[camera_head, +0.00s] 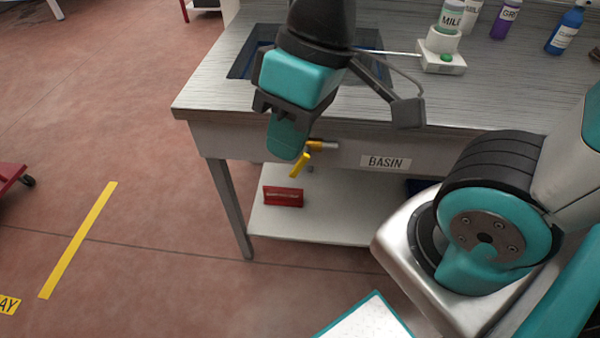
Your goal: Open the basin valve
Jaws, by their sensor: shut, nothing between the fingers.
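The basin valve (321,145) is a small brass fitting on the front of the bench, left of the BASIN label (386,162). Its yellow lever (301,165) slants down and to the left from the fitting. My gripper (285,150) points down in front of the bench's front edge, with its teal fingers shut and empty. In the picture the fingertips are just left of the yellow lever and overlap its upper left side. I cannot tell whether they touch it. The basin (240,67) is sunk in the bench top, partly hidden behind my arm.
The grey bench (200,100) has a lower shelf (330,222) holding a red box (283,196).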

